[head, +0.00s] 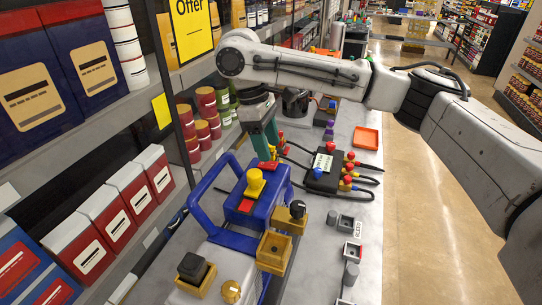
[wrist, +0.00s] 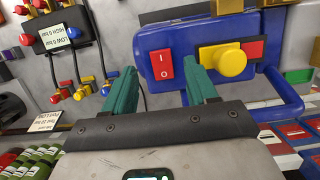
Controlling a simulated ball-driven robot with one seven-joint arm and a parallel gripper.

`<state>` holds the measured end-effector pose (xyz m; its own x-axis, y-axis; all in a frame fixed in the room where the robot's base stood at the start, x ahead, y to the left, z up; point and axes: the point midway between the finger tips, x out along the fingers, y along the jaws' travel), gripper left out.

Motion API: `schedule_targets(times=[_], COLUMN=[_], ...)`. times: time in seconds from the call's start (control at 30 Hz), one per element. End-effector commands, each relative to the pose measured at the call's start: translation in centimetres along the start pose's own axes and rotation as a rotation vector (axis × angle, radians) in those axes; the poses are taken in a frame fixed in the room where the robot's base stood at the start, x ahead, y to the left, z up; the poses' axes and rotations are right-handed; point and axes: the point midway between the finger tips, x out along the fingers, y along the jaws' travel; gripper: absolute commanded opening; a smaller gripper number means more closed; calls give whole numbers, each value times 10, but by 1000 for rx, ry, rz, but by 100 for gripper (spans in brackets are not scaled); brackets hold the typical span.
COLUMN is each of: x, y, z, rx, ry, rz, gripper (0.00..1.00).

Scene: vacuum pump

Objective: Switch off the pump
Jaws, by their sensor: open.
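The pump is a blue housing (head: 266,206) with a blue tube frame, on the bench in the head view. In the wrist view its blue panel (wrist: 200,87) carries a red rocker switch (wrist: 161,66) marked I and O, a round yellow knob (wrist: 222,62) and a red block. The rocker also shows in the head view (head: 268,165), at the panel's far end. My gripper (head: 271,152) is open and empty, with teal fingers pointing at that end. In the wrist view the fingers (wrist: 160,72) stand either side of the rocker; contact cannot be told.
A black valve manifold (head: 323,172) with red, yellow and blue fittings and hoses lies right of the pump. Brass-coloured blocks (head: 274,250) stand in front. An orange tray (head: 366,138) sits farther back. Stocked shelves line the left; the aisle floor (head: 430,220) at right is clear.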

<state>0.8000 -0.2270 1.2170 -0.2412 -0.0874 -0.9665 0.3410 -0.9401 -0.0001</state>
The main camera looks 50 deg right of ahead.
Motion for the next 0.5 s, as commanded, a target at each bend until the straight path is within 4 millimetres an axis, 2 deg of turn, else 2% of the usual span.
schedule_targets(times=[0.2, 0.4, 0.5], x=[-42, -62, -66], y=[0, 0, 0], z=[0, 0, 0], rx=[0, 1, 0], ry=[0, -1, -1], rz=[5, 2, 0], gripper=[57, 57, 57])
